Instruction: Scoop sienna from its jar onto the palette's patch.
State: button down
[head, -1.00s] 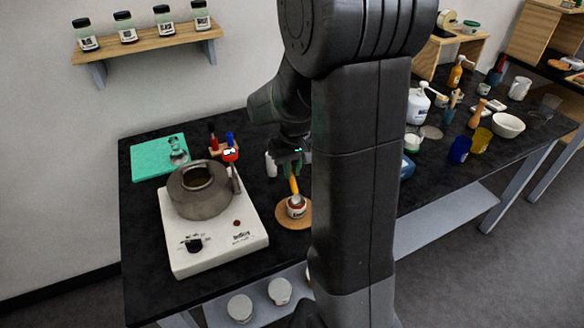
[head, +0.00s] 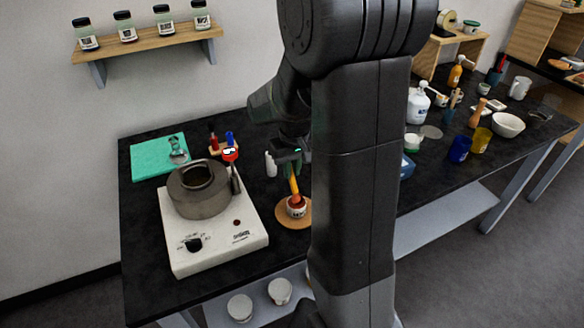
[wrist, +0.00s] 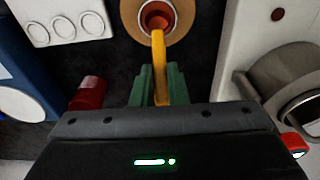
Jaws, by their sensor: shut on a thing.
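The jar (head: 297,209) is small and white with a label and red-brown contents, and it stands on a round tan mat (head: 285,221). In the wrist view the jar (wrist: 146,22) is at top centre, seen from above. My gripper (wrist: 158,82) has green fingers and is shut on a yellow-orange tool (wrist: 159,60). The tool slants down, and its far end is at the jar's mouth. How deep it reaches is hidden. A white panel with round outlines (wrist: 75,38) lies at upper left in the wrist view; I cannot tell whether it is the palette.
A white hotplate (head: 215,240) with a grey pot (head: 198,192) stands left of the jar. A dark red cylinder (wrist: 88,93) and a blue object (wrist: 18,70) are left in the wrist view. My arm hides the table right of the jar.

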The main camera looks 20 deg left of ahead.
aim_at(292, 175)
jog(key=shift+r+p, duration=2.7)
jog(key=shift+r, duration=0.8)
